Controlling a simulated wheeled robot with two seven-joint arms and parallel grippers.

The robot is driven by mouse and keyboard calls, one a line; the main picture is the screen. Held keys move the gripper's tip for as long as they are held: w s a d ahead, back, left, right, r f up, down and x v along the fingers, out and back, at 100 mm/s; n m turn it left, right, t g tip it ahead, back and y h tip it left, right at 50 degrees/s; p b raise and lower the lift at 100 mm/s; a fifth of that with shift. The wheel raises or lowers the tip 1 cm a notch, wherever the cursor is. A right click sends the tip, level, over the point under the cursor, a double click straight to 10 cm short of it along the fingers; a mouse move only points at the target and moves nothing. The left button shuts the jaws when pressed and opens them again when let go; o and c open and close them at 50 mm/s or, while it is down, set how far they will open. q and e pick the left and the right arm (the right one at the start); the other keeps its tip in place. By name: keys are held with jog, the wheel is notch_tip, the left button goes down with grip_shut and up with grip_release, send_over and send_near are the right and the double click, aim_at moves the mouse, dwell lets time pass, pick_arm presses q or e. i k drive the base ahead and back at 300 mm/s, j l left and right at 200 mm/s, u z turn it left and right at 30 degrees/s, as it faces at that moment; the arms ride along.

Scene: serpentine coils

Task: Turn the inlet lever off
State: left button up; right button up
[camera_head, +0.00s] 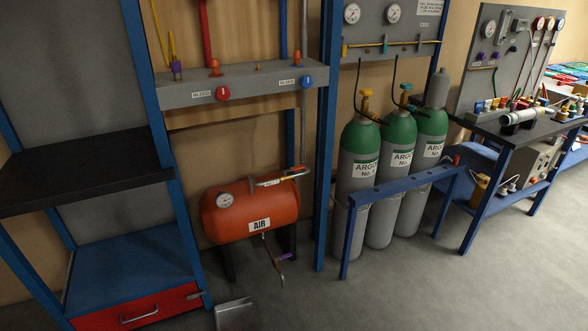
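A red air tank (250,211) labelled AIR stands low in the middle left, behind the blue frame post. A pipe with a small white label (271,182) runs along its top right, its text too small to read surely. An orange-red lever (297,172) lies nearly along this pipe where it meets a vertical pipe. A second, purple-handled lever (280,259) sits on the drain pipe below the tank. I cannot tell from the labels which lever is the inlet one.
A grey panel (255,82) above holds a red knob (223,93) and a blue knob (307,82). A dark shelf (80,170) and blue cabinet (125,275) stand left. Argon cylinders (398,165) stand right behind a blue rail (405,183). The grey floor (400,290) in front is largely clear.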

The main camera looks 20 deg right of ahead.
aim_at(299, 167)
jog(key=i+l+z, duration=0.2)
jog(key=i+l, duration=0.7)
